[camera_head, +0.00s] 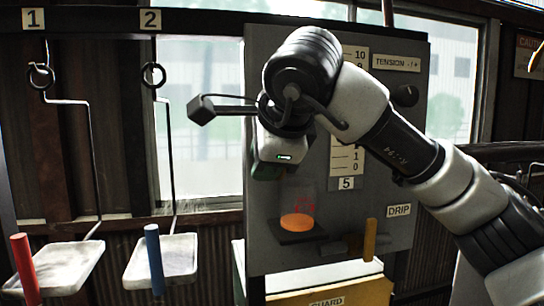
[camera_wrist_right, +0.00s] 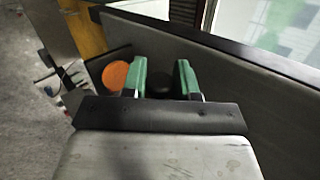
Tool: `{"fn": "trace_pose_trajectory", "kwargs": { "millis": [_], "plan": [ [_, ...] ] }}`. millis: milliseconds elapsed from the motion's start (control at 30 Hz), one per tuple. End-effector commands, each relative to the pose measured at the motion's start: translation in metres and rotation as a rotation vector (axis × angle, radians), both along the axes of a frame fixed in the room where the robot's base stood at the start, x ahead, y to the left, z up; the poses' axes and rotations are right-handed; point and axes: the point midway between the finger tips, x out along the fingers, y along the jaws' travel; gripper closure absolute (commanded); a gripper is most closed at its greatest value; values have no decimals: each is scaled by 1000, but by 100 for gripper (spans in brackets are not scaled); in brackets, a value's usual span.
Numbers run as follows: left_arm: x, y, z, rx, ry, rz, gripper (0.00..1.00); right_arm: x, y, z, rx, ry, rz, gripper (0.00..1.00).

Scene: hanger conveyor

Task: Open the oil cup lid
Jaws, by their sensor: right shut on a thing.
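The oil cup (camera_head: 307,198) is a clear cup with red marks and orange oil in its bottom, on a dark shelf of the grey panel. The orange oil (camera_wrist_right: 115,76) shows left of the fingers in the right wrist view. My right gripper (camera_head: 268,172) is just above and left of the cup. In the right wrist view its green fingers (camera_wrist_right: 160,80) are shut on a dark round piece (camera_wrist_right: 160,86), seemingly the lid's knob. The rest of the lid is hidden, so I cannot tell whether it sits on the cup. My left gripper is not in view.
The grey panel (camera_head: 264,110) stands close behind the gripper. A yellow drip lever (camera_head: 370,240) is right of the cup and a yellow guard (camera_head: 345,295) below. Two hanging trays (camera_head: 70,262) (camera_head: 165,262) with red and blue handles are at the left.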

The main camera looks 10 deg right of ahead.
Motion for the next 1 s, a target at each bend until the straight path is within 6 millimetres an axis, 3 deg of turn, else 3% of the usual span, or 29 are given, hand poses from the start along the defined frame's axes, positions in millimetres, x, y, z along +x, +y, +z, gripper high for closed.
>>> {"fn": "trace_pose_trajectory", "kwargs": {
  "millis": [500, 1000],
  "plan": [
    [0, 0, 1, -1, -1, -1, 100, -1, 11, -5, -323, -20, -1, 95],
    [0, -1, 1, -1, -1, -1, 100, -1, 13, -8, -378, -20, -1, 95]
  ]
}}
